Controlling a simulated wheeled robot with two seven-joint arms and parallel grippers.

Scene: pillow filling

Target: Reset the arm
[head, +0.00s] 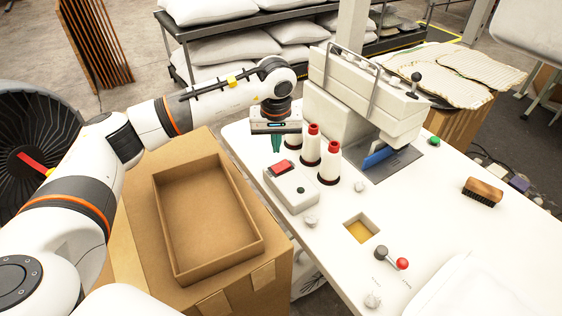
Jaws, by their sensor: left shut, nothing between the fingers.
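My left arm reaches in from the left, over the brown cardboard boxes. My left gripper (276,143) hangs at the left edge of the white table (430,225), pointing down. Its green fingers are together with nothing between them. My right gripper does not show.
An empty open cardboard tray (163,220) lies left of the table. A white machine (365,95) with handles stands at the table's back. A wooden brush (482,192) and a red-knobbed lever (402,263) are on the right. Racks hold white pillows (235,48) behind.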

